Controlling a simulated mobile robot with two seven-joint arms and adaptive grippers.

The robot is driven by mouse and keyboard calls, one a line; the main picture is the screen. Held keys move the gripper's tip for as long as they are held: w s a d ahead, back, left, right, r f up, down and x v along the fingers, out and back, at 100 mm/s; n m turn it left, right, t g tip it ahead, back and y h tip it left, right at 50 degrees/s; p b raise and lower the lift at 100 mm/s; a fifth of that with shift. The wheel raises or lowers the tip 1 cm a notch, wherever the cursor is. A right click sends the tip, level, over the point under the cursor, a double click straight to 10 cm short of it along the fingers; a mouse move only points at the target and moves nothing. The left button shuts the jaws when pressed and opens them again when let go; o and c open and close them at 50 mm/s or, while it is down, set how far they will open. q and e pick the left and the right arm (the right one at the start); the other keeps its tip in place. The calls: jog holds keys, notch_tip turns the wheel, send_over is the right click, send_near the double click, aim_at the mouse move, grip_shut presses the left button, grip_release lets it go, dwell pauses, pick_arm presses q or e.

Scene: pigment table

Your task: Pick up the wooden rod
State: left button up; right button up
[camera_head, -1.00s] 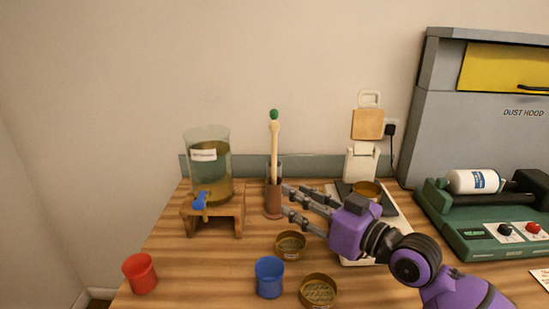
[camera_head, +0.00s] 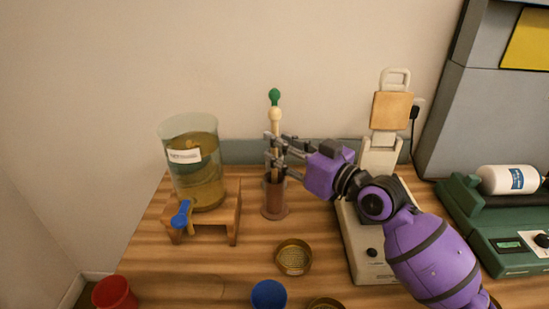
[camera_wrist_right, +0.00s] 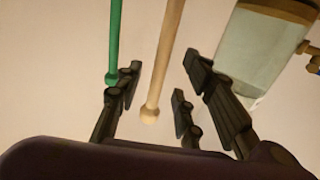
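The wooden rod (camera_head: 275,115) is pale with a round knob on top. It stands upright in a brown cylindrical holder (camera_head: 274,200) at the back of the table. A green rod (camera_head: 274,96) stands with it, its tip showing above the knob. My right gripper (camera_head: 270,148) is open, its fingers at the rod's upper shaft, above the holder. In the right wrist view the wooden rod (camera_wrist_right: 165,55) runs between the open fingers (camera_wrist_right: 160,76), with visible gaps to both sides. The green rod (camera_wrist_right: 115,45) is beside the left finger there. My left gripper is not in view.
A labelled glass vessel (camera_head: 193,170) with a blue tap stands on a wooden stand (camera_head: 205,228) left of the holder. A brass sieve (camera_head: 294,258), a blue cup (camera_head: 269,296) and a red cup (camera_head: 114,293) are nearer. A white device (camera_head: 365,245) stands right, under my arm.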

jog(key=shift+x, duration=1.5)
grip_shut()
jog(key=shift+d, duration=0.1)
